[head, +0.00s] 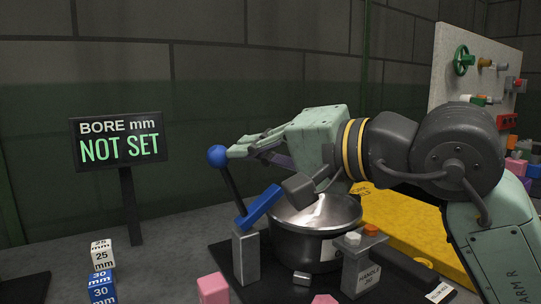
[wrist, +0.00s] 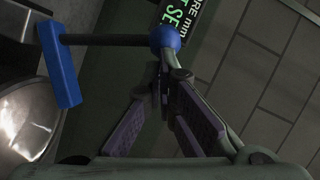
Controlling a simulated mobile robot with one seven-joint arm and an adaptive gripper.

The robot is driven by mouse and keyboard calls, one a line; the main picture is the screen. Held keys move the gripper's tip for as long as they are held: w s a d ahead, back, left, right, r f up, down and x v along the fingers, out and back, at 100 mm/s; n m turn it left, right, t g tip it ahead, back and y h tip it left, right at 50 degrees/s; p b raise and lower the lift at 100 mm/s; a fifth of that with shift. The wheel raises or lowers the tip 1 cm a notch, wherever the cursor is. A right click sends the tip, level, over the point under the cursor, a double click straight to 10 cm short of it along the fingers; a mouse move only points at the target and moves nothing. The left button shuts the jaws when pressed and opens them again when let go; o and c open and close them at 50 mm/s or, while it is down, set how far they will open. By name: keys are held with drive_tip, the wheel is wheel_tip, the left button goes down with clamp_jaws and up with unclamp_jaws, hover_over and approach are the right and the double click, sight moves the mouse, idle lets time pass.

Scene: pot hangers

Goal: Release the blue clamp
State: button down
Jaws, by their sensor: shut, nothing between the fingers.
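The blue clamp (head: 261,206) sits tilted on a grey post (head: 246,257) at the left side of a steel pot (head: 318,218). A dark lever rises from it, up and to the left, to a blue ball knob (head: 217,155). In the wrist view the clamp's blue block (wrist: 57,65) is at the left and its knob (wrist: 165,38) is near the top middle. My gripper (head: 233,152) is shut and empty, its fingertips right beside the knob. In the wrist view the fingertips (wrist: 168,76) meet just below the knob; whether they touch it I cannot tell.
A sign (head: 119,138) reading "BORE mm NOT SET" stands at the left. A second grey post (head: 356,265) stands at the pot's front right. Size-marked cubes (head: 102,272) and a pink block (head: 213,289) lie in front. A yellow case (head: 405,222) and a pegboard (head: 460,75) are at the right.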

sight(219, 160)
drive_tip(key=s+a+n, duration=0.1)
drive_tip(key=s+a+n+h, duration=0.1)
drive_tip(key=a, duration=0.1)
drive_tip(key=shift+f+n, duration=0.3)
drive_tip(key=shift+f, duration=0.05)
drive_tip(key=shift+s+a+f+n+h, duration=0.3)
drive_tip(key=shift+a+n+h, duration=0.05)
drive_tip(key=shift+a+n, duration=0.15)
drive_tip(key=shift+s+a+f+n+h, duration=0.25)
drive_tip(key=shift+s+a+n+h, duration=0.1)
drive_tip(key=shift+a+n, duration=0.1)
